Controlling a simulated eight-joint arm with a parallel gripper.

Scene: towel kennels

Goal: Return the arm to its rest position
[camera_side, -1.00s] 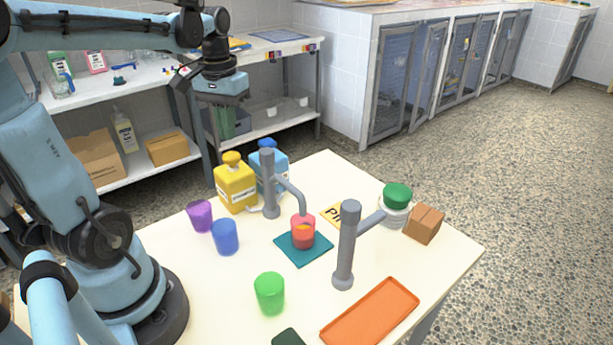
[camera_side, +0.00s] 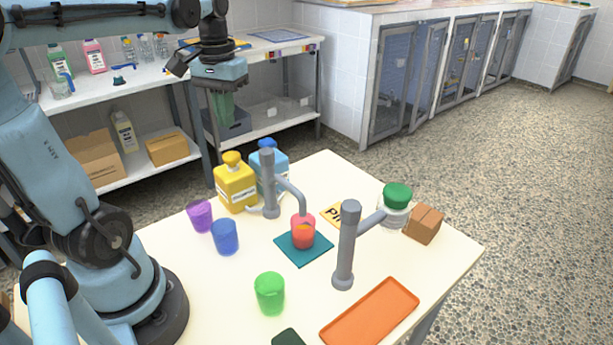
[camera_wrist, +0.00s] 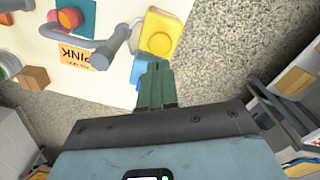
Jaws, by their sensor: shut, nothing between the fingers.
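My gripper (camera_side: 226,117) hangs in the air above the far side of the table, pointing down, clear of the bottles and posts. Its greenish fingers are together and empty; they also show in the wrist view (camera_wrist: 156,70). In the side view my arm reaches across the upper left from its base at the table's left.
The cream table (camera_side: 205,285) holds a yellow bottle (camera_side: 236,190), a blue bottle (camera_side: 278,170), a red cup (camera_side: 303,236) on a teal mat, two grey posts, a purple cup (camera_side: 199,216), a blue cup (camera_side: 226,237), a green cup (camera_side: 270,294) and an orange tray (camera_side: 370,316).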

